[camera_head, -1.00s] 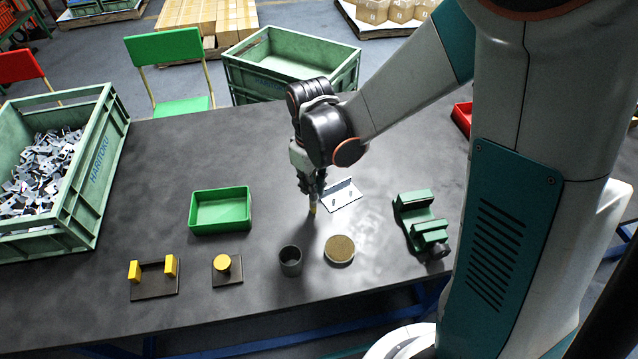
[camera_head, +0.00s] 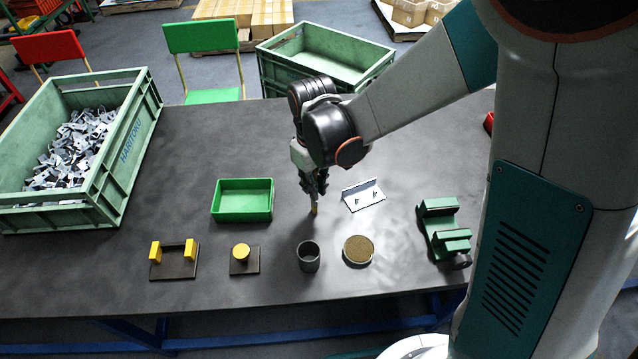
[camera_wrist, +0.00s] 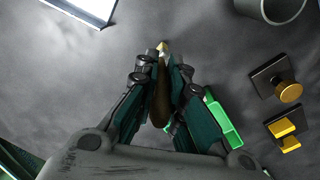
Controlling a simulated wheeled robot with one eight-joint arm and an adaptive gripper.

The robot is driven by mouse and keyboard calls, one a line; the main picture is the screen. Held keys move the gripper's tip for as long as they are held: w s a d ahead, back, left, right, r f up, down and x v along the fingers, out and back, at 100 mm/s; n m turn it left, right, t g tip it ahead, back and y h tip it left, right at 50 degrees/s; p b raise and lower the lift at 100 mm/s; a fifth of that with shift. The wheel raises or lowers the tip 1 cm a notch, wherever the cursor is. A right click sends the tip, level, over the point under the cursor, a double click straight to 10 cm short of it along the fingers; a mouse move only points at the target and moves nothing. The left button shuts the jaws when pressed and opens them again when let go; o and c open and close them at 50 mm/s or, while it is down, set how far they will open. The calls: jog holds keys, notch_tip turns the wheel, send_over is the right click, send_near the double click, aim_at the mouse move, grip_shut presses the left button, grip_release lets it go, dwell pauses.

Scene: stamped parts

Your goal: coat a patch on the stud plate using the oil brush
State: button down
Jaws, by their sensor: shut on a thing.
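The stud plate (camera_head: 368,200) is a bright metal angle piece with small upright studs, lying mid-table right of my gripper. Its edge also shows at the top left of the wrist view (camera_wrist: 90,8). My gripper (camera_head: 315,190) points down and is shut on the oil brush (camera_head: 314,209). In the wrist view, the brush's brown handle (camera_wrist: 160,98) sits between the fingers (camera_wrist: 163,85), its pale tip pointing away. The brush is left of the plate and apart from it. I cannot tell whether its tip touches the table.
A dark cup (camera_head: 308,259) and a round brown-topped dish (camera_head: 358,250) stand in front. A green tray (camera_head: 243,215), yellow-and-black fixtures (camera_head: 174,262) (camera_head: 244,262) and a green vise (camera_head: 443,232) flank them. A crate of metal parts (camera_head: 120,150) stands left.

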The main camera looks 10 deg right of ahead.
jog(key=shift+r+p, duration=2.15)
jog(key=shift+r, duration=0.85)
jog(key=shift+r+p, duration=1.15)
jog(key=shift+r, duration=0.4)
jog(key=shift+d+f, duration=0.1)
